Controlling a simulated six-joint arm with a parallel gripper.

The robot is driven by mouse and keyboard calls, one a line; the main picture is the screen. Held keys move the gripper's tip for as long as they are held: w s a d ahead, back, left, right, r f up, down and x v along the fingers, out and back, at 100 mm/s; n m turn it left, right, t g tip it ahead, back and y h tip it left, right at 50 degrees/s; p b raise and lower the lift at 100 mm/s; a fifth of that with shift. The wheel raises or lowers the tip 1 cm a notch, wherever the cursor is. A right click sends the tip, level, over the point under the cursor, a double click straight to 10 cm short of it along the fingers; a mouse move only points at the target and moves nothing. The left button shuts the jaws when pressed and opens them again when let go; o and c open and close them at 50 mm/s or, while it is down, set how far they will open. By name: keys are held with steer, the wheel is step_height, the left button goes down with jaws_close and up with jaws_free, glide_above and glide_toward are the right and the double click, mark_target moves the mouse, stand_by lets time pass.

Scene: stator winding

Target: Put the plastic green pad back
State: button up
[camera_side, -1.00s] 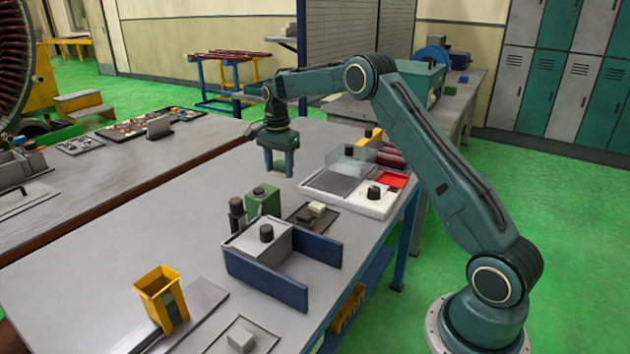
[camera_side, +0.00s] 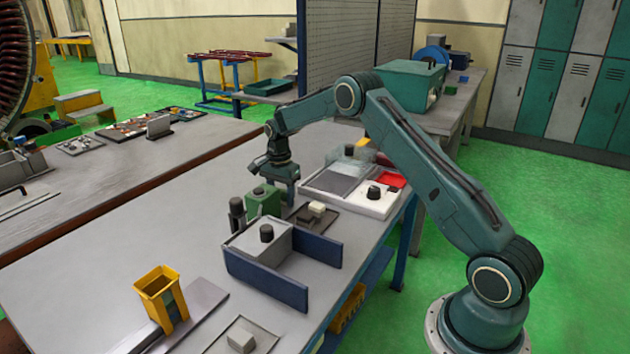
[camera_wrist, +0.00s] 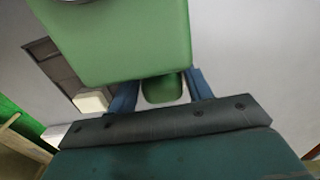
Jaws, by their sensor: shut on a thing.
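A green block-shaped plastic piece (camera_side: 263,201) with a dark round cap stands upright on the table, beside the grey box. It fills the upper left of the wrist view (camera_wrist: 125,45). My gripper (camera_side: 287,192) is low beside its far right side. In the wrist view, my gripper (camera_wrist: 163,92) has its two blue fingers around a small green part (camera_wrist: 163,88) just below the large green face, and is shut on it. Whether this part is joined to the green piece, I cannot tell. The fingertips are partly hidden in the side view.
A grey box (camera_side: 251,242) with a black knob and blue walls stands in front. A dark bottle (camera_side: 237,218) is at the left and a small dark tray (camera_side: 325,226) at the right. A white tray (camera_side: 374,206) lies farther right.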

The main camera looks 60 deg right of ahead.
steer(key=shift+f, duration=0.45)
steer(key=shift+f, duration=0.1)
steer(key=o, duration=0.7)
steer(key=shift+c, duration=0.2)
step_height(320, 180, up, 12)
stand_by(0.7)
